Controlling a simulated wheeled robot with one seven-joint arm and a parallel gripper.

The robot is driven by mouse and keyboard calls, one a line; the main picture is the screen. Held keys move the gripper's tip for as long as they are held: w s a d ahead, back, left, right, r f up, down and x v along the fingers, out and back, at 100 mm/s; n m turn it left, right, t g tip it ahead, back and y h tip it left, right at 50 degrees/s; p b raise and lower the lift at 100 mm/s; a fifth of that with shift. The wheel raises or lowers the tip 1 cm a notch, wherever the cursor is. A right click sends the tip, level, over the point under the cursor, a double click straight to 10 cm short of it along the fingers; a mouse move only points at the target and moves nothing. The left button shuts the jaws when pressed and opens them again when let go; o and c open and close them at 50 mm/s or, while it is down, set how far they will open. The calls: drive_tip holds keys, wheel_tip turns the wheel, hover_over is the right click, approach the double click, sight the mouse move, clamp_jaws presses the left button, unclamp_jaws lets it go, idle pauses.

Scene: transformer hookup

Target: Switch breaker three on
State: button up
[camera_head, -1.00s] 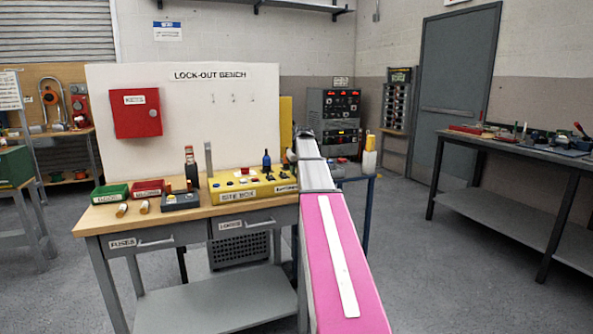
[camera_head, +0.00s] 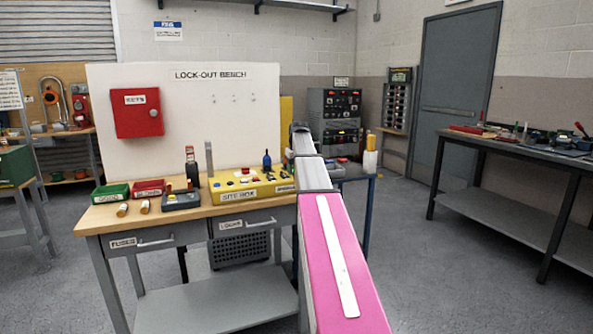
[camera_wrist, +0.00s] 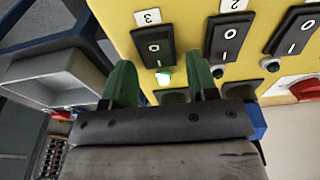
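The yellow site box (camera_head: 240,188) stands on the lock-out bench in the head view. In the wrist view its face shows black rocker breakers; breaker three (camera_wrist: 153,45), under a tag marked 3, is at the left. The small lamp (camera_wrist: 164,79) below breaker three glows bright whitish green. The lamps below the two neighbouring breakers (camera_wrist: 229,37) are dark. My gripper (camera_wrist: 162,62) has its green fingers apart with nothing between them, close to the panel around the lamp just below breaker three. I cannot tell whether a finger touches the panel. In the head view my arm hides the gripper.
A grey open tray (camera_wrist: 60,80) lies left of the box in the wrist view. A red knob (camera_wrist: 306,88) is on the panel at right. Green and red bins (camera_head: 110,194) and a small grey unit (camera_head: 181,199) share the bench top.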

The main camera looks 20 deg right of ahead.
wheel_tip(320, 180, up, 11)
drive_tip(key=s, duration=0.1)
drive_tip(key=shift+s, duration=0.25)
drive_tip(key=shift+f, duration=0.15)
idle(0.4)
